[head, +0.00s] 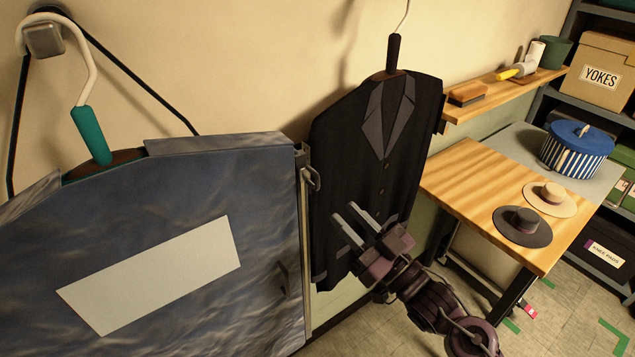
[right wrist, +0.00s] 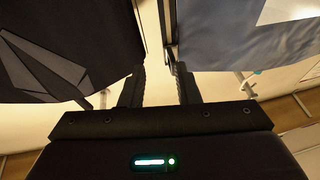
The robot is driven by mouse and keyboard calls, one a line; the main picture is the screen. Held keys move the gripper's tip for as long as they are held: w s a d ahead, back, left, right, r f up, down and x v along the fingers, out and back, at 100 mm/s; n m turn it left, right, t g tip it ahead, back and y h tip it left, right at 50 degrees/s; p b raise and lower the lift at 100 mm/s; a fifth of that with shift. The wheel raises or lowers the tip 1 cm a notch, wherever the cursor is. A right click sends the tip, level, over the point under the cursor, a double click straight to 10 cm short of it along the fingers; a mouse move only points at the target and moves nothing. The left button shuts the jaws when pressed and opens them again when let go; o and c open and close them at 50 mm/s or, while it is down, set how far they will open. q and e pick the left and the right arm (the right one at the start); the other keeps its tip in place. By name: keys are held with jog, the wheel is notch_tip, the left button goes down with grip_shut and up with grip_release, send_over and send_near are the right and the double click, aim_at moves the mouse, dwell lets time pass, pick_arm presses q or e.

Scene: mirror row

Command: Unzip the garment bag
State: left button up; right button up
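The garment bag (head: 270,195) is blue-grey with a blank white label (head: 150,275). It hangs at the left from a white hook with a teal sleeve (head: 90,135). A pale strip, apparently the zip, runs down its right edge, with a small metal pull (head: 312,179) near the top. My right gripper (head: 345,211) is open and empty, right of and below the pull, in front of a dark suit jacket. In the right wrist view the bag (right wrist: 240,45) is at the right, and the fingers (right wrist: 158,80) stand apart. My left gripper is out of view.
The dark jacket (head: 385,165) hangs close to the bag's right side. A wooden table (head: 475,185) with two hats (head: 550,198) stands at the right, below a wall shelf (head: 490,98). Dark shelving with boxes (head: 600,75) is at the far right.

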aim_at(319, 186)
jog(key=shift+n+g+y, duration=0.3)
jog(key=shift+n+y, duration=0.1)
jog(key=shift+y, duration=0.2)
jog(key=w+a+r+p, duration=0.1)
jog(key=a+r, duration=0.1)
jog(key=w+a+r+p, duration=0.1)
jog(key=a, duration=0.1)
jog(key=w+a+r+p, duration=0.1)
jog(key=a+r, duration=0.1)
jog(key=shift+w+r, duration=0.3)
jog(key=shift+r, duration=0.05)
jog(key=shift+c, duration=0.2)
jog(key=shift+f, duration=0.1)
grip_shut()
